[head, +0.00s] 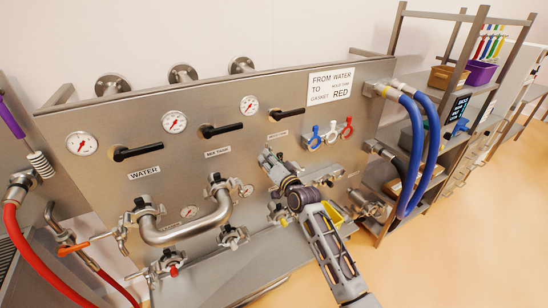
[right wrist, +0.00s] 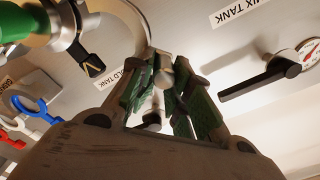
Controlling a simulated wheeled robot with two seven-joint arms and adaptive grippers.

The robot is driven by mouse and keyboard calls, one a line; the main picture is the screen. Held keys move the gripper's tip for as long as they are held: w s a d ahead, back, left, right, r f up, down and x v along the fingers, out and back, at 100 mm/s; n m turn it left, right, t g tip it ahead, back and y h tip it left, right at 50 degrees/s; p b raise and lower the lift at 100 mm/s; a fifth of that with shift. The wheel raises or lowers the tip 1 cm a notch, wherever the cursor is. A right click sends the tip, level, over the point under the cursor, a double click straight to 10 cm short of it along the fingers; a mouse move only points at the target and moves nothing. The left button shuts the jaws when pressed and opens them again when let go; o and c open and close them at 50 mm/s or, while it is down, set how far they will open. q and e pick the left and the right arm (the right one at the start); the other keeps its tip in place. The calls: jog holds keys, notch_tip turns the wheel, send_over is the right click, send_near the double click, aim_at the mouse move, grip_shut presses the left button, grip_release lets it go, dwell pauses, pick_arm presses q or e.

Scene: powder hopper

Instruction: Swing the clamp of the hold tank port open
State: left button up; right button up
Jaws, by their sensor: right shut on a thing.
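The hold tank port is mostly hidden behind my right gripper in the head view. Its label (right wrist: 131,84) shows beside the fingers in the right wrist view. My right gripper (head: 268,158) is at the panel below the third black valve handle (head: 287,114). In the right wrist view the green-padded fingers (right wrist: 164,85) are closed around a small grey part, which looks like part of the hold tank port clamp (right wrist: 166,77). The fingers hide most of the clamp, so I cannot tell how far it is swung. My left gripper is not in view.
A bent steel pipe (head: 187,232) joins the water and mix tank ports to the left. Red, white and blue gaskets (head: 329,132) hang at the right. Blue hoses (head: 413,150) and a shelf rack (head: 470,60) stand farther right. Lower clamped ports (head: 233,236) line the panel's bottom.

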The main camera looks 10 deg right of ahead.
jog(key=shift+s+a+f, duration=0.1)
jog(key=shift+a+f, duration=0.15)
jog(key=shift+f, duration=0.25)
grip_shut()
jog(key=shift+d, duration=0.15)
jog(key=shift+s+a+f, duration=0.15)
jog(key=shift+a+f, duration=0.1)
jog(key=shift+a, duration=0.2)
jog(key=shift+s+a+f, duration=0.1)
jog(key=shift+a+f, duration=0.1)
jog(key=shift+a, duration=0.2)
jog(key=o, duration=0.9)
grip_release()
jog(key=shift+w, duration=0.15)
jog(key=shift+c, duration=0.2)
jog(key=shift+w+r, duration=0.1)
jog(key=shift+r, duration=0.2)
